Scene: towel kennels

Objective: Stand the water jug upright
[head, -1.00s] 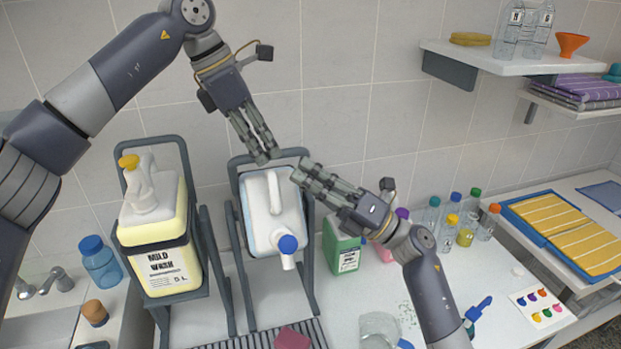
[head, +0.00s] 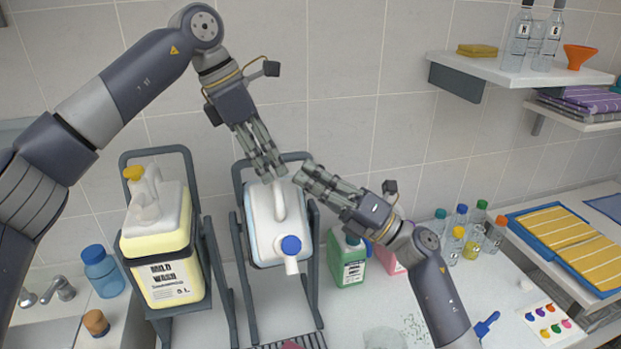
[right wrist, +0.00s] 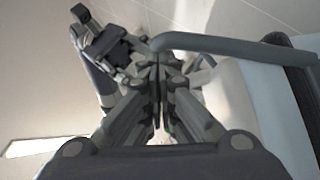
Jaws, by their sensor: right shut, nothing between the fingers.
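The water jug (head: 262,225) is a white jug with a handle and a blue cap (head: 291,245). It lies tilted in a grey tubular stand (head: 239,215), its spout and cap pointing down and toward me. My left gripper (head: 274,177) points down at the upper end of the jug's handle; the fingertips overlap it in the head view, and I cannot tell whether they touch. My right gripper (head: 302,172) is shut and empty just right of the handle. In the right wrist view its closed fingers (right wrist: 158,95) are beside the stand's bar (right wrist: 235,50), with a pale surface at right.
A yellow-capped Mild Wash container (head: 165,245) sits in a similar stand at left. A green jug (head: 347,262) and several small bottles (head: 470,235) stand at right. A shelf (head: 510,70) juts from the wall above. The tiled wall is close behind.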

